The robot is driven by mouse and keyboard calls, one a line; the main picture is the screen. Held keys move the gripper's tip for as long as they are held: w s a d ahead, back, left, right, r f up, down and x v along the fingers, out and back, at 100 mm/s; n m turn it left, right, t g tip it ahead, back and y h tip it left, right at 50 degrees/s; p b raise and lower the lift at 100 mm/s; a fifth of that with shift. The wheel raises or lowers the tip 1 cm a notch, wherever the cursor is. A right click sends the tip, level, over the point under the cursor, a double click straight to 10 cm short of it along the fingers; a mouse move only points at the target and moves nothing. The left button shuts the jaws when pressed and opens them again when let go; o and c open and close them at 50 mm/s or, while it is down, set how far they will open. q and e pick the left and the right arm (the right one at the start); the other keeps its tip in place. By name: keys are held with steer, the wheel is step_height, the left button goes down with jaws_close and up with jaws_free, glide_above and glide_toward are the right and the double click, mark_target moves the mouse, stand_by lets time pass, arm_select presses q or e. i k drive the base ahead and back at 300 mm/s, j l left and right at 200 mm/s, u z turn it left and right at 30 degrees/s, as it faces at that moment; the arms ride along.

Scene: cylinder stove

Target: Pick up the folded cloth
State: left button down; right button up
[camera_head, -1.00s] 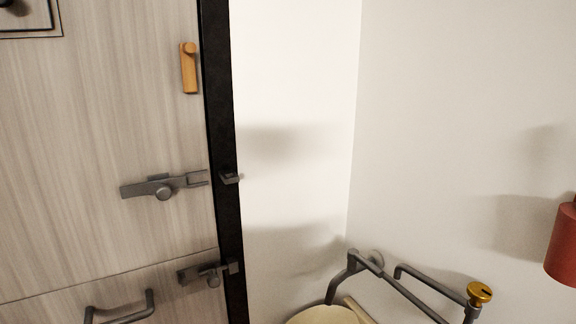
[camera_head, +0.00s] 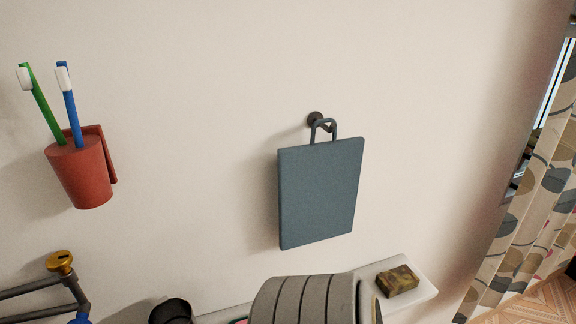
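The folded cloth (camera_head: 320,192) is a flat blue-grey rectangle. It hangs by a loop from a dark round hook (camera_head: 316,120) on the wall, in the middle of the head view. It hangs slightly tilted against the wall, and nothing touches it from the front. Neither gripper shows in the head view. A grey ribbed rounded part at the bottom, below the cloth, may be part of my arm, but I cannot tell.
A red cup (camera_head: 80,172) with a green and a blue toothbrush is fixed to the wall at left. A white shelf (camera_head: 412,272) below the cloth carries a brown patterned block (camera_head: 397,281). A brass-capped grey rail (camera_head: 60,264) is at lower left. A patterned curtain (camera_head: 520,205) hangs at right.

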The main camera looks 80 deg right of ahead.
mark_target(394, 282)
steer(key=z, duration=3.4)
